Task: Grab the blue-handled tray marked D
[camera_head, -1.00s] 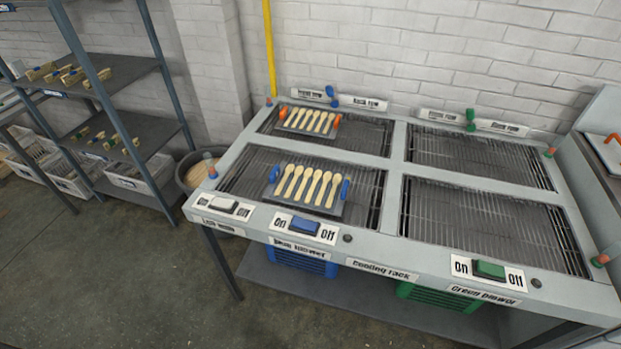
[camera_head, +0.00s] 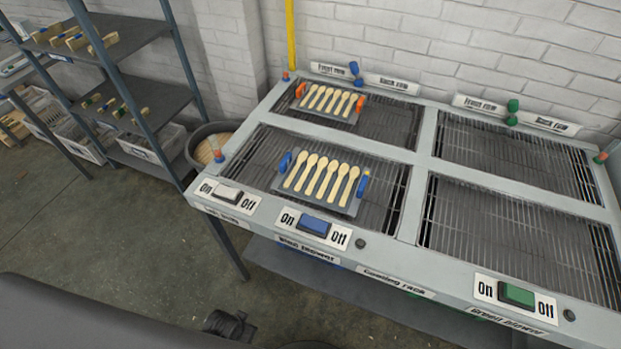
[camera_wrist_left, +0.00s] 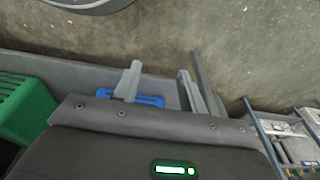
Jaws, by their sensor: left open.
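The tray with blue handles (camera_head: 352,208) rests on the front left grill of the cooling rack and carries a row of several wooden spoons (camera_head: 320,178). No letter D is legible on it. A blue handle (camera_head: 363,186) stands at each end. In the left wrist view, the two fingers of my left gripper (camera_wrist_left: 159,72) are apart with nothing between them. The gripper points at the grey floor, low beside the rack, away from the tray. In the head view only dark parts of my left arm show at the bottom left. My right gripper is not in view.
A tray with orange handles (camera_head: 329,102), also bearing spoons, lies on the back left grill. The right grills (camera_head: 515,238) are empty. A blue switch (camera_head: 314,225) and a green switch (camera_head: 516,294) sit on the front edge. Shelving (camera_head: 125,80) and a round bin (camera_head: 205,146) stand left.

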